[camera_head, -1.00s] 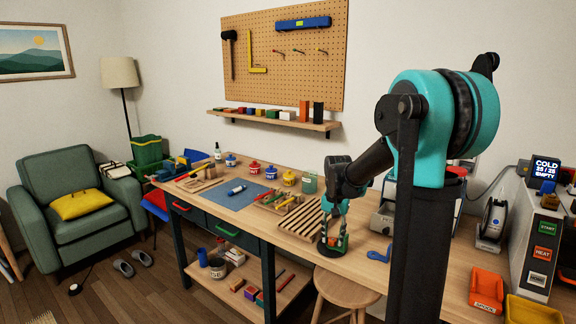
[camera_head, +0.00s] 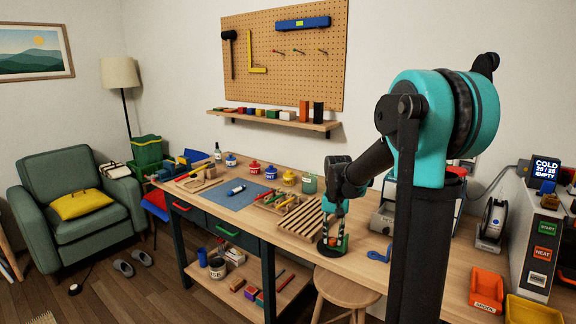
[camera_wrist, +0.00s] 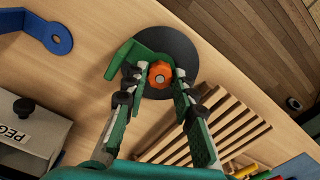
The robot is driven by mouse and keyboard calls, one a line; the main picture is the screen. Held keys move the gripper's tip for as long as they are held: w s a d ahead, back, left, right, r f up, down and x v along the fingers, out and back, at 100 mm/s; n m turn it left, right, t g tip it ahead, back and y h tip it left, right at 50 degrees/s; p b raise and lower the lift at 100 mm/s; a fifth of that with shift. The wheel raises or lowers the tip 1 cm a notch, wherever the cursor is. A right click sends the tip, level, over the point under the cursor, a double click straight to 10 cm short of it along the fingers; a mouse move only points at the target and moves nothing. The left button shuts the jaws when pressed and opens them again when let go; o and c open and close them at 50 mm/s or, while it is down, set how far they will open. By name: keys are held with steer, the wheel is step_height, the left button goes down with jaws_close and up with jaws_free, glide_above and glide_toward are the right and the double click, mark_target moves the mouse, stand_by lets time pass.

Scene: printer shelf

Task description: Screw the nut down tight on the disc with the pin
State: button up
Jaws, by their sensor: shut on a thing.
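The orange lobed nut (camera_wrist: 160,74) sits over the black round disc (camera_wrist: 182,48) in the wrist view, with a dark hole or pin end at its middle. A flat green piece (camera_wrist: 122,58) lies under the nut and sticks out past the disc's left edge. My gripper (camera_wrist: 157,79) is shut on the nut, one finger at each side. In the head view, my gripper (camera_head: 335,238) points down over the disc on the bench. The rest of the pin is hidden, and I cannot tell how tightly the nut sits.
A slatted wooden rack (camera_wrist: 215,122) lies close to the disc. A blue bracket (camera_wrist: 45,30) and a grey box marked PEG (camera_wrist: 28,128) are on the other side. The bench edge is near the disc, with a stool (camera_head: 343,290) below.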

steer(key=m, duration=0.7)
steer(key=shift+m, duration=0.3)
steer(key=m, duration=0.3)
steer(key=shift+m, duration=0.3)
steer(key=m, duration=0.4)
steer(key=shift+m, duration=0.3)
steer(key=o, duration=0.6)
